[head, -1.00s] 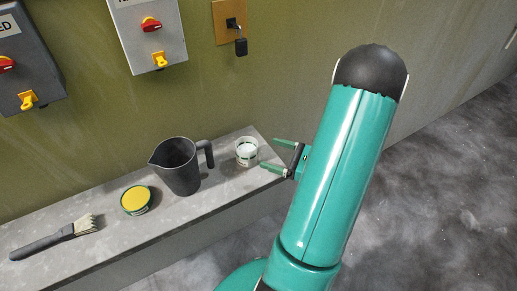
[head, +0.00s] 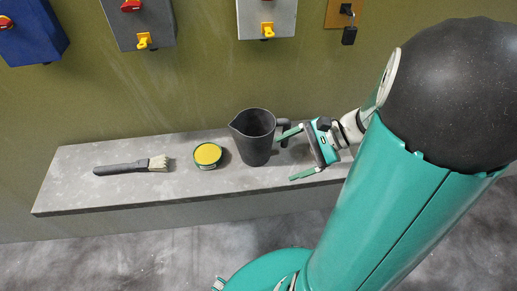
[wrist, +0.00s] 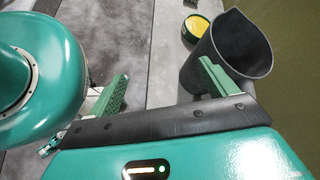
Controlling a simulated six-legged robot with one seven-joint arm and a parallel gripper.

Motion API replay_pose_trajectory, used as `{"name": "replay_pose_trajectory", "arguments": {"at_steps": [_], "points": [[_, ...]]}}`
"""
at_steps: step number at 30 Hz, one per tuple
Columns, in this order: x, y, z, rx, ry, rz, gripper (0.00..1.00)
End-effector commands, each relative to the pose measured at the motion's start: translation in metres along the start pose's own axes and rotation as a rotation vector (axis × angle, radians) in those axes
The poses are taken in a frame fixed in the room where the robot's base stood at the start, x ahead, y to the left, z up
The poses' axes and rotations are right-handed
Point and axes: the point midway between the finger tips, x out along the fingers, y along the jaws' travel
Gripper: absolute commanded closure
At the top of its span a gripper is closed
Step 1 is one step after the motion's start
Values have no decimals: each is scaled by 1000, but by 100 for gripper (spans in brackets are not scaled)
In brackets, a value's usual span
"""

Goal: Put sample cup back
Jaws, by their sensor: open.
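The white cup with a green band, seen earlier on the shelf to the right of the jug, cannot be made out now. My gripper and arm cover that part of the shelf in the head view. A small round tin with a yellow top (head: 207,154) stands on the shelf left of the jug; it also shows in the wrist view (wrist: 195,27). My gripper (head: 288,156) is open, its fingers pointing left toward the dark grey jug (head: 255,143). In the wrist view nothing shows held between the fingertips (wrist: 165,82), and the jug (wrist: 232,50) is close beside one finger.
A brush (head: 133,167) lies at the left of the grey shelf (head: 95,195). The shelf's front strip left of the jug is clear.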

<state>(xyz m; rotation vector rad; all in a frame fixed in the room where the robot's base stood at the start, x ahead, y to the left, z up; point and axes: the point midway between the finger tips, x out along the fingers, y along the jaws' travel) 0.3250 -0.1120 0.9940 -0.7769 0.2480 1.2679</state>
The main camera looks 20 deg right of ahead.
Motion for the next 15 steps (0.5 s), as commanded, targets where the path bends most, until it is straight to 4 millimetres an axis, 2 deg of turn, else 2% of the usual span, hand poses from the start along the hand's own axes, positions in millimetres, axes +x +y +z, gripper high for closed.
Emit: {"name": "replay_pose_trajectory", "arguments": {"at_steps": [1, 6, 15], "points": [[8, 0, 18, -103, 46, 79, 16], [23, 11, 59, -452, 208, 317, 16], [21, 11, 120, -1136, 514, 585, 16]]}}
